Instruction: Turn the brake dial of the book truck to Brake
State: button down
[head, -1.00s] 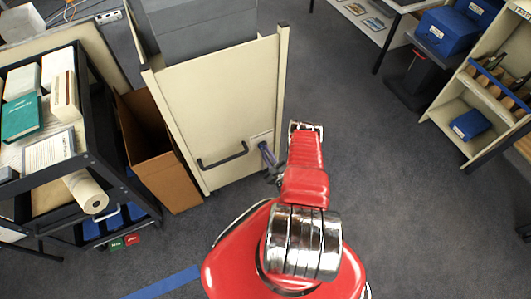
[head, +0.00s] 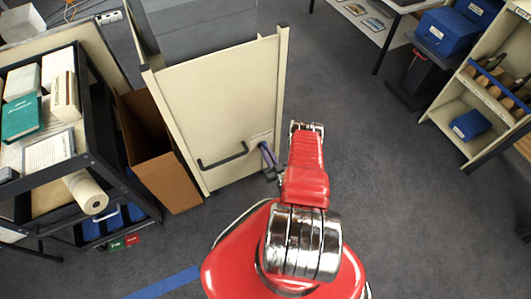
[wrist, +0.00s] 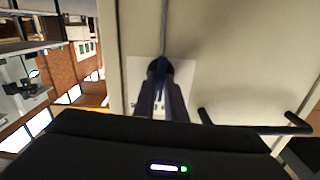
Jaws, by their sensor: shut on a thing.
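The book truck (head: 225,105) stands ahead of my arm, its cream end panel facing me. A pale label plate (head: 262,136) is on the panel's lower right. In the wrist view the same plate (wrist: 187,78) lies behind the brake dial (wrist: 156,67), a dark round knob with a blue part pointing toward me. My gripper (wrist: 161,88) is shut on the dial, its two dark fingers either side of the blue part. My gripper also shows in the head view (head: 267,157), small at the panel. The fingers hide part of the dial, and I cannot read any markings on the plate.
A dark bar handle (head: 223,158) sticks out left of the dial. A cardboard box (head: 160,155) and a dark shelf cart (head: 90,130) stand to the left. A cream shelf unit (head: 450,115) stands at the right. The carpet between it and the truck is clear.

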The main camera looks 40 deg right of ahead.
jog(key=m, duration=0.6)
jog(key=shift+f, duration=0.2)
dwell(0.4)
jog(key=c, duration=1.8)
grip_release()
jog(key=shift+d+r, duration=0.1)
jog(key=shift+s, duration=0.15)
jog(key=v, duration=1.3)
jog(key=shift+s, duration=0.25)
